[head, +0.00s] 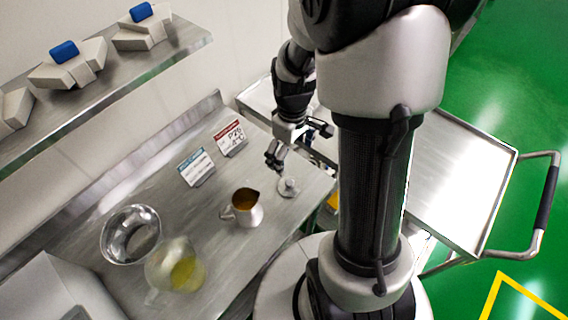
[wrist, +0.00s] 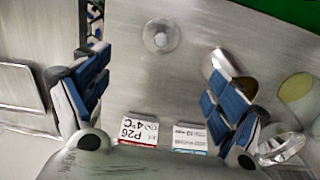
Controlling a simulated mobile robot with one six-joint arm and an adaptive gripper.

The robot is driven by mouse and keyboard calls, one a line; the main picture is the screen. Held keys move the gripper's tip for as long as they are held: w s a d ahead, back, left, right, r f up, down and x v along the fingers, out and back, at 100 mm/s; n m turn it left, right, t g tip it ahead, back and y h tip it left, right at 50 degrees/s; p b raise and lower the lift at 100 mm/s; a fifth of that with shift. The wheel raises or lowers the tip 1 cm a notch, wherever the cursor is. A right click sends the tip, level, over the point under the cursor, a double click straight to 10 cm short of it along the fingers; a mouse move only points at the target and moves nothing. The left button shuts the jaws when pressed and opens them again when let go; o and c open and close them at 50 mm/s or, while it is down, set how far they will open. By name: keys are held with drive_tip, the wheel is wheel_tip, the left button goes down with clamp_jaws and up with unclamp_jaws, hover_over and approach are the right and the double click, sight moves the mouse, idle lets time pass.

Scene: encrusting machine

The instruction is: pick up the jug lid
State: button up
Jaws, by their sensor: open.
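The jug lid (head: 288,187) is a small round metal disc with a knob, lying on the steel table near its right end. In the wrist view the lid (wrist: 161,36) lies beyond my fingertips, between the lines of the two fingers. My gripper (head: 296,152) is open and empty above the table, a little behind the lid in the head view. Its two blue-padded fingers (wrist: 158,88) are spread wide in the wrist view. The metal jug (head: 243,207) stands open with brown contents, left of the lid. The jug (wrist: 228,72) is partly hidden behind one finger in the wrist view.
A steel bowl (head: 131,235) and a clear jug of yellow liquid (head: 175,267) stand left on the table. Two sign cards, blue-topped (head: 196,167) and red-topped (head: 230,138), stand at the back. A shelf (head: 150,66) overhangs the back left. A steel cart (head: 462,180) stands right.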

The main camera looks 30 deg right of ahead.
drive_tip(key=b, duration=0.3)
hover_over(290, 182)
wheel_tip(290, 182, down, 10)
drive_tip(key=shift+a+f, duration=0.1)
drive_tip(key=shift+w+f+b, duration=0.1)
drive_tip(key=shift+f+b, duration=0.9)
drive_tip(key=shift+f, duration=1.8)
drive_tip(key=shift+c, duration=0.3)
drive_tip(key=c, duration=1)
drive_tip(key=shift+r, duration=0.2)
